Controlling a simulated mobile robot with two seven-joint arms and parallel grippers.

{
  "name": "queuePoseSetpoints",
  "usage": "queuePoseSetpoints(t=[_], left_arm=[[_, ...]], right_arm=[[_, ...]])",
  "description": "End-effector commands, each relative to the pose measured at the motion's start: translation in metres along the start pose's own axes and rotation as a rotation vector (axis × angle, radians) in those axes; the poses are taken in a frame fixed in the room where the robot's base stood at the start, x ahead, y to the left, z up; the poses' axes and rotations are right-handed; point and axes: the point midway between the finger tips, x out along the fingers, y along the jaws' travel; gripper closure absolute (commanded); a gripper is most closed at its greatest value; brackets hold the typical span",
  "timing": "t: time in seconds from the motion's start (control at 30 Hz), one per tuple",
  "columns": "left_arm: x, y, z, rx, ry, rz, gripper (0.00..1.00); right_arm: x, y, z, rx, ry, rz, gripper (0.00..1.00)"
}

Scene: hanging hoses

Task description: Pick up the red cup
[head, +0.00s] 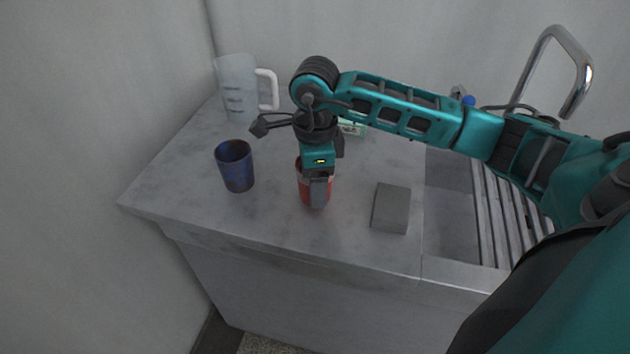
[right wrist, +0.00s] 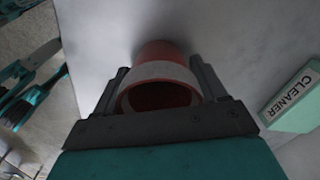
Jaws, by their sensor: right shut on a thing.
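The red cup (head: 305,192) stands at the middle of the grey counter in the head view, partly hidden by my right gripper. My right gripper (head: 318,190) reaches down from above and is shut on the cup. In the right wrist view the red cup (right wrist: 155,97) sits between the two dark fingers of my right gripper (right wrist: 160,95), its open rim towards the camera. I cannot tell whether the cup touches the counter. My left gripper is not in view.
A dark blue cup (head: 236,168) stands left of the red cup. A clear measuring jug (head: 238,88) is at the back left. A grey block (head: 391,208) lies to the right, beside the sink (head: 450,225). A cleaner box (right wrist: 298,98) is close by.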

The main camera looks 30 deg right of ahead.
Motion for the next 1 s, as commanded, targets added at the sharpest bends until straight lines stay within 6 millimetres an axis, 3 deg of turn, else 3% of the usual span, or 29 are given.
queuePoseSetpoints(t=[0.1,0.37,0.57,0.77,1.0], left_arm=[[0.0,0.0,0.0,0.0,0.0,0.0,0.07],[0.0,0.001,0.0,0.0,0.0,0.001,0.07],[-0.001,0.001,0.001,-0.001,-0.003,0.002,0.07],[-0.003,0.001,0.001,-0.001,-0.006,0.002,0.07],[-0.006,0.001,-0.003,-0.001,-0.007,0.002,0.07]], right_arm=[[0.0,0.0,0.0,0.0,0.0,0.0,0.59],[-0.002,0.0,0.0,0.0,-0.001,-0.001,0.59],[-0.015,-0.001,0.0,0.0,-0.001,-0.003,0.59],[-0.057,-0.002,0.001,0.0,-0.004,-0.008,0.59],[-0.133,-0.001,0.001,0.0,-0.004,-0.008,0.59]])
